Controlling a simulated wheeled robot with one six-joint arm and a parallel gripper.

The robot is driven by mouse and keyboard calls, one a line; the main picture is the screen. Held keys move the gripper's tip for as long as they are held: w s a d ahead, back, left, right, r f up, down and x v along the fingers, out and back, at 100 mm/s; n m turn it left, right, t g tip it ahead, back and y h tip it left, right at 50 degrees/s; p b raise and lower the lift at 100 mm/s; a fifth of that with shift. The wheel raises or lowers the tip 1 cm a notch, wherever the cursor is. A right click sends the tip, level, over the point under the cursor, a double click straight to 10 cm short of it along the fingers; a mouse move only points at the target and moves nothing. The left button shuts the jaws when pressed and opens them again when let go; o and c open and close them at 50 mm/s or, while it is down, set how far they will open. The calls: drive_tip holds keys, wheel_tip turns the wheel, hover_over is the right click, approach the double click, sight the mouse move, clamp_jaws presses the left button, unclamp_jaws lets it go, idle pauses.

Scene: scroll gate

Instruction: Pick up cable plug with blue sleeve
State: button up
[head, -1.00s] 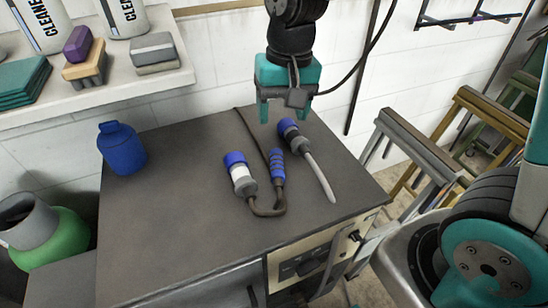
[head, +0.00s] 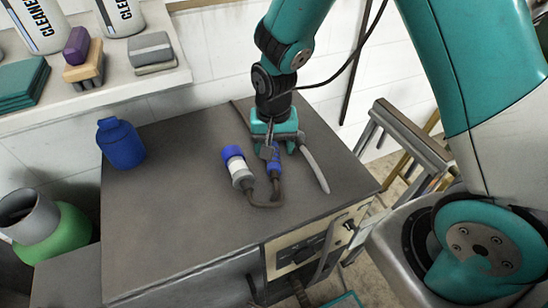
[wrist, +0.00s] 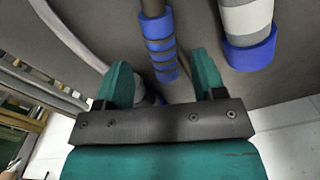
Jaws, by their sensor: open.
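The plug's ribbed blue sleeve (head: 274,160) lies on the dark cabinet top, on a brown cable. In the wrist view the blue sleeve (wrist: 159,45) shows dark bands and lines up with the gap between my fingers. My gripper (head: 272,146) is open, pointing down over the sleeve's far end. In the wrist view the teal fingers of my gripper (wrist: 163,66) sit on either side of the sleeve's line, apart from it. How far the tips are above the sleeve is hard to tell. My gripper hides part of the sleeve in the head view.
A white-and-blue connector (head: 238,168) lies just left of the sleeve, joined to the brown cable. A grey cable (head: 315,169) lies to the right; its plug is mostly hidden by my gripper. A blue bottle (head: 121,145) stands at left. The cabinet top (head: 165,220) is clear at front left.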

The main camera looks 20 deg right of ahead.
sight(273, 162)
drive_tip(key=shift+w+f+p, duration=0.15)
drive_tip(key=shift+f+p, duration=0.1)
drive_tip(key=shift+f, duration=0.95)
drive_tip(key=shift+w+f+p, duration=0.1)
drive_tip(key=shift+f+p, duration=0.15)
drive_tip(key=shift+f, duration=0.9)
clamp_jaws()
